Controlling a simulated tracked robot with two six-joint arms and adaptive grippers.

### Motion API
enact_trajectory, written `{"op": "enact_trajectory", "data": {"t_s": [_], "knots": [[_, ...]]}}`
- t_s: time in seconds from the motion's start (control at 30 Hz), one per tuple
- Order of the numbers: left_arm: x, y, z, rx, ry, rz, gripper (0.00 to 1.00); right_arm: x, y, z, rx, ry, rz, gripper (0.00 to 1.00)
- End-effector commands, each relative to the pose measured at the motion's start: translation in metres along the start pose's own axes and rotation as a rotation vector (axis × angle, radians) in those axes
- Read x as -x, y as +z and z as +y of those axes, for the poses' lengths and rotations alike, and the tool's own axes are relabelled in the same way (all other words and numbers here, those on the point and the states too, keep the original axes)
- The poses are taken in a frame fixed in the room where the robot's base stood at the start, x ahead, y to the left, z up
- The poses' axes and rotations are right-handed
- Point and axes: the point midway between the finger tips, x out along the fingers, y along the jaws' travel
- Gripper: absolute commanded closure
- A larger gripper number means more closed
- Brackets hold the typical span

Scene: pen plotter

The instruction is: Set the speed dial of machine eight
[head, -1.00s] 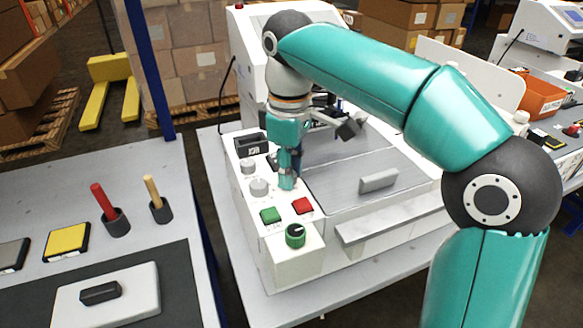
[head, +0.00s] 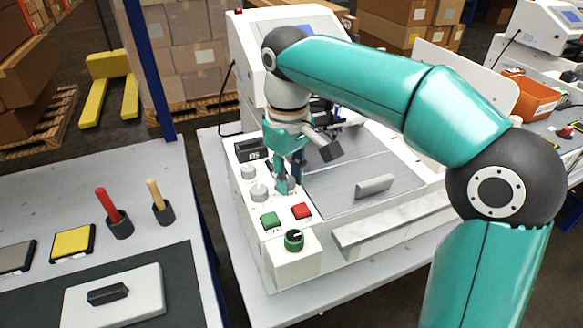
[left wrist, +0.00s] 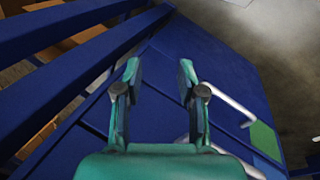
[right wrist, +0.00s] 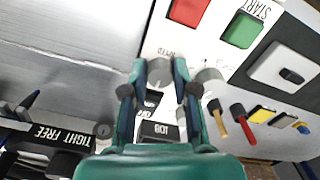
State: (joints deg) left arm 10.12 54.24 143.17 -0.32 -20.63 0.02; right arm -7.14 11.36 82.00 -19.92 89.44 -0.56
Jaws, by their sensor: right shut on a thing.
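My right gripper (head: 284,189) points down onto the panel. In the right wrist view its fingers are shut on a grey knob (right wrist: 160,72), which they partly hide. My left gripper (left wrist: 160,72) is open and empty, away from the machine.
A grey lid with a handle (head: 374,186) lies right of the panel. Left stands a table (head: 150,165) with red and tan handles (head: 107,205) and a yellow pad (head: 73,243). A blue structure (left wrist: 225,75) lies below my left gripper.

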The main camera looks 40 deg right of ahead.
Motion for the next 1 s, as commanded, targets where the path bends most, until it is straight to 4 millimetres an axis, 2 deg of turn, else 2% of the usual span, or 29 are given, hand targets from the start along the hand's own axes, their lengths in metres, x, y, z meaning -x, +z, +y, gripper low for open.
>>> {"op": "enact_trajectory", "data": {"t_s": [0.1,0.5,1.0], "knots": [[0.009,0.000,0.003,0.000,0.000,0.000,0.60,0.004,-0.001,0.000,-0.099,-0.001,0.005,1.00],[0.020,0.000,0.007,0.000,0.000,0.000,0.60,0.002,-0.001,0.000,-0.336,-0.002,0.008,1.00],[0.021,0.000,0.007,0.000,0.000,0.000,0.60,0.002,-0.001,0.001,-0.386,-0.002,0.011,1.00]]}}
